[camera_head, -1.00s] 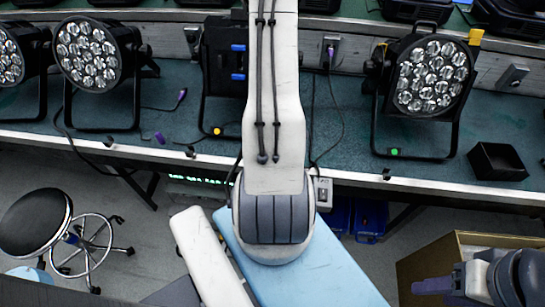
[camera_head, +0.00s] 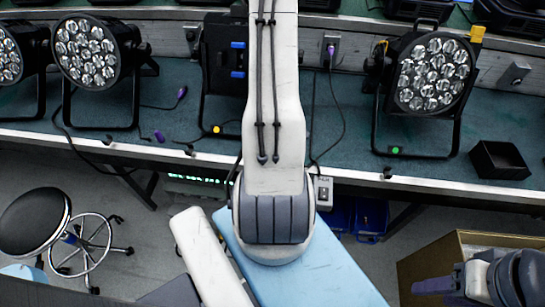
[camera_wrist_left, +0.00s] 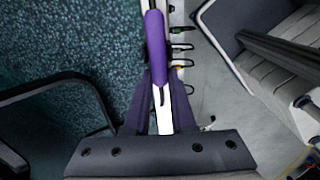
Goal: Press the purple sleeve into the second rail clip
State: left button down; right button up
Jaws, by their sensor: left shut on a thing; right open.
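The purple sleeve (camera_wrist_left: 155,45) is long and slim in the left wrist view, with a dark cable end at its top. My left gripper (camera_wrist_left: 160,98) is shut on its lower part. The sleeve lies along the pale rail (camera_wrist_left: 164,120) at the bench edge. Several small dark clips (camera_wrist_left: 182,46) stick out from the rail to the right of the sleeve; whether the sleeve touches a clip cannot be told. In the head view, dark clips (camera_head: 190,150) sit along the bench front, and my left gripper is not visible. My right gripper (camera_head: 432,287) is open at the bottom right.
Stage lights (camera_head: 98,50) stand on the green bench (camera_head: 350,150), another light (camera_head: 432,72) at right. A stool (camera_head: 35,222) and a cardboard box (camera_head: 430,258) stand on the floor.

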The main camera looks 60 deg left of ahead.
pick_arm(q)
jog(key=c, duration=0.7)
grip_release()
jog(key=shift+f, duration=0.15)
notch_tip(320, 180, up, 11)
jog(key=p, duration=1)
jog(key=shift+f+p, duration=0.2)
jog(key=shift+p, duration=0.15)
jog(key=shift+w, duration=0.1)
